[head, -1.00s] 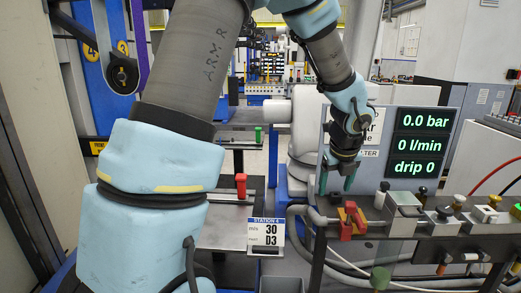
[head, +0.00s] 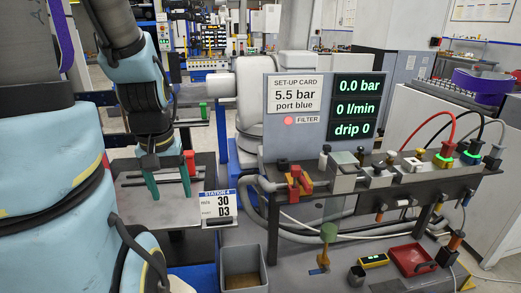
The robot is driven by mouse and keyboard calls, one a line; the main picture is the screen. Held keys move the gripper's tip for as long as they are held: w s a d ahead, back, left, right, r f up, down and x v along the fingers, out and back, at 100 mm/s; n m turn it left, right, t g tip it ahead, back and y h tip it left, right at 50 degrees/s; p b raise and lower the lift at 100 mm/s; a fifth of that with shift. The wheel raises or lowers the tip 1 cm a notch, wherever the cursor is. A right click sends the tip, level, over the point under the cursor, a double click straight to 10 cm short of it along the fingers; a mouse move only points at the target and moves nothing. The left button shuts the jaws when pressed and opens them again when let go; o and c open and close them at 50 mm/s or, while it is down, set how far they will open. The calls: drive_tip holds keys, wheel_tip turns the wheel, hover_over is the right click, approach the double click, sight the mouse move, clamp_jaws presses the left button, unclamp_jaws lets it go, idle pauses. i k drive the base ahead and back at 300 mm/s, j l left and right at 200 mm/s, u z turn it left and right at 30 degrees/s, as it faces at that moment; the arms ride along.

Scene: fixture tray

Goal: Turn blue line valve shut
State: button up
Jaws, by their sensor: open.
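A valve with a red lever handle (head: 299,184) sits at the left end of the grey fixture rail. I cannot tell which of these belongs to the blue line. My gripper (head: 168,181) points down at the left, well apart from the valve, over a grey metal plate (head: 135,200). Its teal fingers are apart, with nothing seen between them. The display panel (head: 271,136) reads 0.0 bar, 0 l/min, drip 0; its card says 5.5 bar, port blue.
A red-handled clamp (head: 190,163) stands close behind my gripper. Red, black and white cables rise from plugs (head: 446,154) at the rail's right. A grey bin (head: 243,270), red tray (head: 410,260) and yellow gauge (head: 373,261) stand below. A red light glows beside FILTER.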

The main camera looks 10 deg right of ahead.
sight(470, 191)
drive_tip(key=z, duration=0.9)
drive_tip(key=l+u, duration=0.15)
drive_tip(key=l, duration=0.4)
drive_tip(key=l+u, duration=0.15)
drive_tip(key=l, duration=0.4)
drive_tip(key=k+l+u, duration=0.1)
drive_tip(key=l, duration=0.45)
drive_tip(key=k+l+u, duration=0.15)
drive_tip(key=l, duration=0.4)
drive_tip(key=k+l+u, duration=0.15)
drive_tip(key=l, duration=0.4)
drive_tip(key=i+l+u, duration=0.15)
drive_tip(key=l, duration=0.35)
drive_tip(key=l+u, duration=0.1)
drive_tip(key=l, duration=0.35)
drive_tip(key=i, duration=0.05)
